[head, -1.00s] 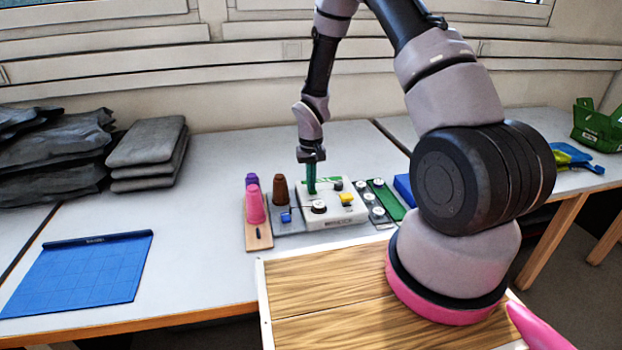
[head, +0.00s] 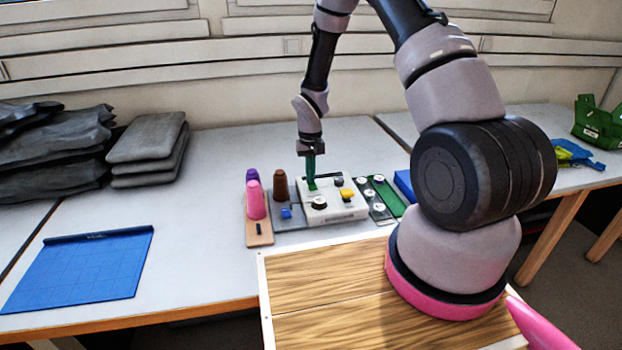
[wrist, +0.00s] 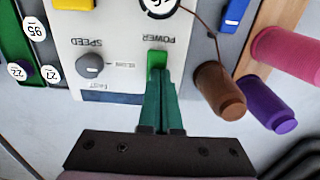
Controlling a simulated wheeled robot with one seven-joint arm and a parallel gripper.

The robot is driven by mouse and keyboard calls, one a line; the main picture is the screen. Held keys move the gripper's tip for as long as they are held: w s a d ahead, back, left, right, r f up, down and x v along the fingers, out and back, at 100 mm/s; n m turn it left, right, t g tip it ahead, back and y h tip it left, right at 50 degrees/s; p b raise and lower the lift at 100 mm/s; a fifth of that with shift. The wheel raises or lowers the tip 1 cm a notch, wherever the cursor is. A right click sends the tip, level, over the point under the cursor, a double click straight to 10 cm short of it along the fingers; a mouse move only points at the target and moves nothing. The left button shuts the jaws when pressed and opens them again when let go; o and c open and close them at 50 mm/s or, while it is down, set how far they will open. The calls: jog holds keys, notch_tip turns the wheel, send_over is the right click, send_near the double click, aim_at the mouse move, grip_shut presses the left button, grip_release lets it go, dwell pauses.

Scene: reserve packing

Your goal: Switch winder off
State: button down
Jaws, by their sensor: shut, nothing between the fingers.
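The winder (head: 335,207) is a white box on the table, with a black round dial, a yellow part and a blue part around it in the head view. In the wrist view its panel (wrist: 105,45) shows the words POWER and SPEED upside down, with a grey speed knob (wrist: 90,65). A green power switch (wrist: 157,60) sits by the POWER label. My gripper (wrist: 160,78) is shut and empty, its green fingertips at the switch and partly covering it. Whether they touch it, and which way the switch is set, I cannot tell. The gripper (head: 312,186) points down over the winder in the head view.
Pink (head: 256,200), purple (wrist: 268,112) and brown (wrist: 220,92) thread cones stand beside the winder. A green strip with white round tags (head: 385,190) lies on its right. A blue mat (head: 82,268) and grey cushions (head: 148,150) are at left.

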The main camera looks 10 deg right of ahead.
notch_tip(320, 180, up, 14)
dwell(0.7)
jog(key=m, duration=0.6)
jog(key=w+m, duration=0.1)
jog(key=m, duration=0.5)
jog(key=w+m, duration=0.1)
jog(key=m, duration=0.5)
jog(key=shift+d, duration=0.2)
jog(key=shift+f, duration=0.1)
